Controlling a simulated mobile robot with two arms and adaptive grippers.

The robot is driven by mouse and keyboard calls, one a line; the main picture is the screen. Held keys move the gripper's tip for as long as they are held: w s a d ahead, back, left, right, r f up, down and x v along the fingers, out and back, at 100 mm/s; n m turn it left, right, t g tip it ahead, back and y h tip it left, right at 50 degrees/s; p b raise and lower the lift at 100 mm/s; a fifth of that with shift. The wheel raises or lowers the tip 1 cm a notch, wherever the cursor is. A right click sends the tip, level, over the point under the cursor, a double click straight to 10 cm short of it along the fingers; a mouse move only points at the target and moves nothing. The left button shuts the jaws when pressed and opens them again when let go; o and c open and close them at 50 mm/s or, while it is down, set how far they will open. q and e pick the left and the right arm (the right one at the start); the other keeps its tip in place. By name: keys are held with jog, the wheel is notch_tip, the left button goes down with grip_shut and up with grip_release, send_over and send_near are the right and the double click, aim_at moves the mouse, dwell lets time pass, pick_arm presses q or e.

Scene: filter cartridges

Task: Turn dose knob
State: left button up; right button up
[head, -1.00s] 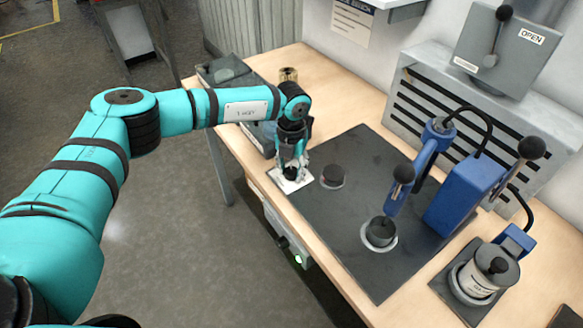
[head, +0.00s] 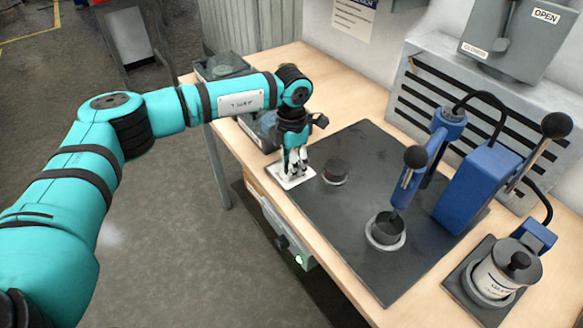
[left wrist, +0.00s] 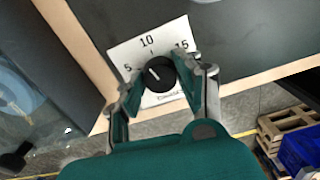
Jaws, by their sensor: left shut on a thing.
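The dose knob (left wrist: 160,72) is a round black knob with a white pointer mark. It sits on a white dial plate (left wrist: 121,54) marked 5, 10 and 15. In the left wrist view the pointer mark leans to the upper left, between the 5 and the 10. My left gripper (left wrist: 158,80) is shut on the knob, one finger at each side. In the head view my left gripper (head: 296,164) points down over the dial plate (head: 291,181) at the bench's front edge and hides the knob. My right gripper is not in view.
A dark mat (head: 340,232) covers the middle bench, with a dark round piece (head: 335,172) right of the dial. A blue lever press (head: 468,190) stands over a ringed seat (head: 385,232). A labelled canister (head: 508,275) stands at right. Dark bins (head: 222,68) lie behind my gripper.

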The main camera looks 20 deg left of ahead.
pick_arm(q)
jog(key=shift+m+b, duration=0.8)
jog(key=shift+m, duration=0.7)
jog(key=shift+r, duration=0.1)
jog(key=o, duration=1.1)
jog(key=shift+o, duration=0.2)
notch_tip(320, 180, up, 12)
